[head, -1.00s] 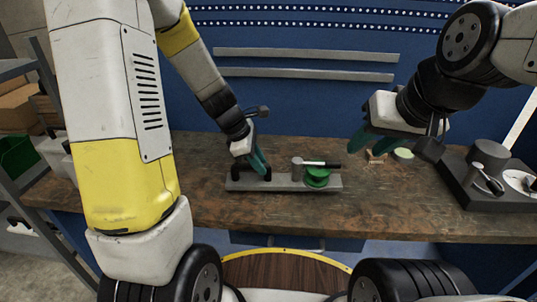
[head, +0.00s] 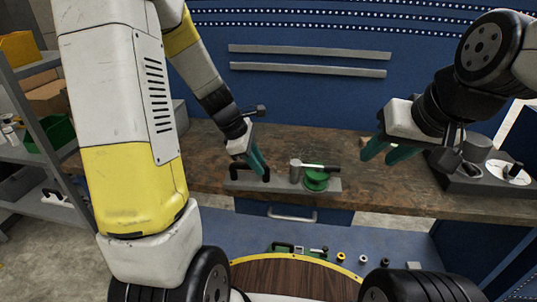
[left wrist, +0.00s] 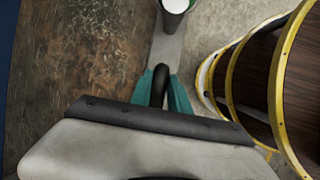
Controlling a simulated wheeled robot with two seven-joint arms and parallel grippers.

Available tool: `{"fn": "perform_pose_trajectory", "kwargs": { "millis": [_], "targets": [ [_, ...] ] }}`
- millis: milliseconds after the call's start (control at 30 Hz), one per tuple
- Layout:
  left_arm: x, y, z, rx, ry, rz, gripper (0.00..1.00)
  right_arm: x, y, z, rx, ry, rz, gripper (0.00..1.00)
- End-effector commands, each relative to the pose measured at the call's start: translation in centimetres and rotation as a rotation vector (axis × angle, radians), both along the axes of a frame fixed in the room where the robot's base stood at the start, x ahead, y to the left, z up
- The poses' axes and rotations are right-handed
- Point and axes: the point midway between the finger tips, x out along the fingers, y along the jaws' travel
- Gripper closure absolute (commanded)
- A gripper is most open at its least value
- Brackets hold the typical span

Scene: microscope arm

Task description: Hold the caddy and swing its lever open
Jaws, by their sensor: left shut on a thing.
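The caddy is a long grey bar (head: 277,186) lying on the bench. A black loop handle (left wrist: 159,86) stands at its left end. A grey post (head: 295,174) rises near its middle, with a green round part (head: 316,182) beside it. The lever (head: 319,167), pale with a black tip, lies across from the post over the green part, pointing right. My left gripper (head: 258,167) is shut on the black handle; its teal fingers flank the handle in the left wrist view. My right gripper (head: 383,158) is open and empty, above the bench to the right of the lever.
A dark microscope-like base (head: 478,178) stands at the bench's right end. Below the front edge are a drawer handle (head: 291,213) and a low surface with a green tray and several small round parts. Shelving (head: 45,140) stands at the left. The bench around the caddy looks mostly clear.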

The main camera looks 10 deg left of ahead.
Motion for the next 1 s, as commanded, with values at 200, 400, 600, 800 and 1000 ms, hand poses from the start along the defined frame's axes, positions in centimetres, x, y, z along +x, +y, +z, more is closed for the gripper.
{"fn": "perform_pose_trajectory", "kwargs": {
  "millis": [200,400,600,800,1000],
  "targets": [
    [0.1,0.2,0.2,-0.001,-0.002,0.000,1.00,0.0,0.0,0.0,0.000,0.000,0.000,0.64],
    [0.1,0.2,0.2,-0.001,-0.002,0.001,1.00,0.0,0.0,0.0,0.000,0.000,0.000,0.64],
    [0.3,0.3,0.1,-0.001,-0.002,0.001,1.00,0.0,0.0,0.0,0.000,0.000,0.000,0.64],
    [1.4,0.3,-0.1,-0.001,-0.002,0.001,1.00,0.0,0.0,0.0,0.000,0.000,0.000,0.64],
    [2.4,0.4,-0.4,-0.001,-0.002,0.001,1.00,0.0,0.0,0.0,0.000,0.000,0.000,0.64]
  ]
}}
